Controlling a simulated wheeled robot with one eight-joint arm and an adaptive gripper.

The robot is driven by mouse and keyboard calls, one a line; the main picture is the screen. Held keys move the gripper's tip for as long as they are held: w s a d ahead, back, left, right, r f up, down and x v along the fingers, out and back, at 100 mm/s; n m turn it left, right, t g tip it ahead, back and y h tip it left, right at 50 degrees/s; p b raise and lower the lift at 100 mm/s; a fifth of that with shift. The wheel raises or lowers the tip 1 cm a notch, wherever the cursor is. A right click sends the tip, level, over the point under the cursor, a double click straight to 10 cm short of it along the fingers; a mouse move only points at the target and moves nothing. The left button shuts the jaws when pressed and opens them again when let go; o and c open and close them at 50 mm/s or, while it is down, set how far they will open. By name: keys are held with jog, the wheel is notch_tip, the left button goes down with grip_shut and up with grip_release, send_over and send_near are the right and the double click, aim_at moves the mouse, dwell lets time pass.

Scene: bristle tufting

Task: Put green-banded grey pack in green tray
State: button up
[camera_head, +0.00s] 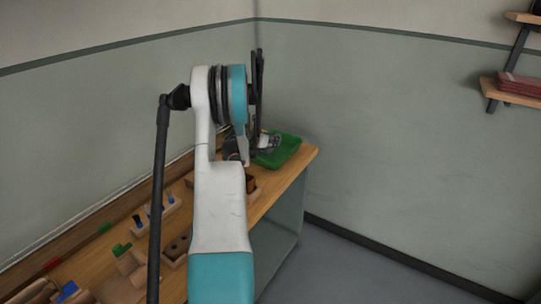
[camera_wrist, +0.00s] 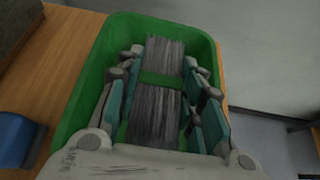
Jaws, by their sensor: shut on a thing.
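The grey pack (camera_wrist: 153,117) with a green band (camera_wrist: 160,80) around its middle is between the fingers of my gripper (camera_wrist: 162,88) in the wrist view. My gripper is shut on it. The green tray (camera_wrist: 75,115) lies behind and below the pack, and the pack appears over the inside of the tray. I cannot tell whether the pack touches the tray floor. In the head view the green tray (camera_head: 288,151) sits at the far right end of the bench. My gripper (camera_head: 266,142) is at the tray there, partly hidden by my arm.
The wooden bench (camera_head: 287,183) runs along the wall and carries wooden holders (camera_head: 131,262) and small coloured pieces nearer to me. A blue object (camera_wrist: 17,138) stands left of the tray. The bench edge is close to the tray's right side, with open floor beyond.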

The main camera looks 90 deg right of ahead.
aim_at(271, 157)
jog(key=shift+f+b, duration=0.9)
jog(key=shift+f, duration=1.75)
jog(key=o, duration=1.1)
